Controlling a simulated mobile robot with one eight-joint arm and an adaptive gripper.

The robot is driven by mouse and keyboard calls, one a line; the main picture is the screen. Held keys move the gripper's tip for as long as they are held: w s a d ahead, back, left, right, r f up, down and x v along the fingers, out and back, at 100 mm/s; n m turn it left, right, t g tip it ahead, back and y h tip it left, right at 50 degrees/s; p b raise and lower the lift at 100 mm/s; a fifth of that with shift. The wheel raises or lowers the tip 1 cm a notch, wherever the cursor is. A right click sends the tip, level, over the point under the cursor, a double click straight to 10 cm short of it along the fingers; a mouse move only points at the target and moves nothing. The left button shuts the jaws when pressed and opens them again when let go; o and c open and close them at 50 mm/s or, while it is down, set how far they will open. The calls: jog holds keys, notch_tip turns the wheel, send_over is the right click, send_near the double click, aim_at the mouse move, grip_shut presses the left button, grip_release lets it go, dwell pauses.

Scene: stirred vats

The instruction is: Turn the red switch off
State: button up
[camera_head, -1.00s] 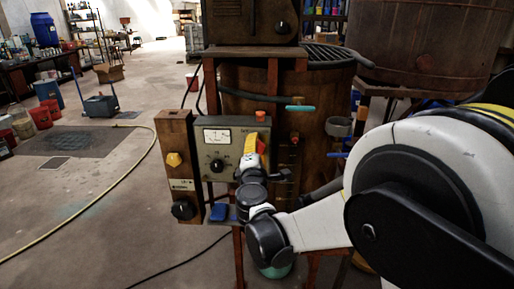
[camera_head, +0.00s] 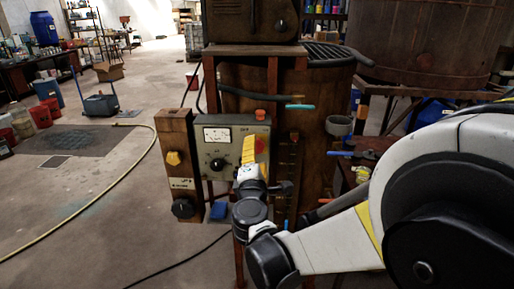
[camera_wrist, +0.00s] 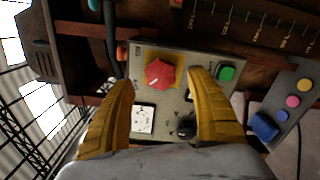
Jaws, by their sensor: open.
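The red switch (camera_wrist: 159,74) is a faceted red knob on a yellow plate, on the front of a grey control box (camera_wrist: 178,98). In the head view the red switch (camera_head: 261,145) shows only partly, beside my yellow finger. My gripper (camera_wrist: 162,80) is open, its two yellow fingers apart. In the wrist view the knob lies between the fingertips; I cannot tell whether they touch it. In the head view my gripper (camera_head: 249,150) is in front of the box's right side and hides part of it.
The box also carries a meter (camera_head: 216,134), a black knob (camera_head: 217,165) and a green button (camera_wrist: 226,73). A wooden vat (camera_head: 330,90) is behind. Open floor lies to the left.

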jog(key=s, duration=0.6)
jog(key=shift+s, duration=0.4)
jog(key=shift+d, duration=0.15)
jog(key=s+d+f+m+g+h, duration=0.1)
jog(key=s+d+m+g+h, duration=0.15)
jog(key=d+m, duration=0.5)
jog(key=s+d+f+m+g+h, duration=0.1)
jog(key=s+d+m+g, duration=0.25)
jog(key=d, duration=0.75)
jog(key=s+d+f+m+g+y, duration=0.1)
jog(key=s+f+m+g, duration=0.1)
jog(key=s+m, duration=0.3)
jog(key=s+d+f+m+g+y, duration=0.2)
jog(key=s+m, duration=0.3)
jog(key=s, duration=0.7)
jog(key=shift+d+f+m+g, duration=0.25)
jog(key=shift+f+m+g, duration=0.2)
jog(key=shift+f, duration=0.2)
jog(key=shift+w+y, duration=0.1)
jog(key=shift+y, duration=0.15)
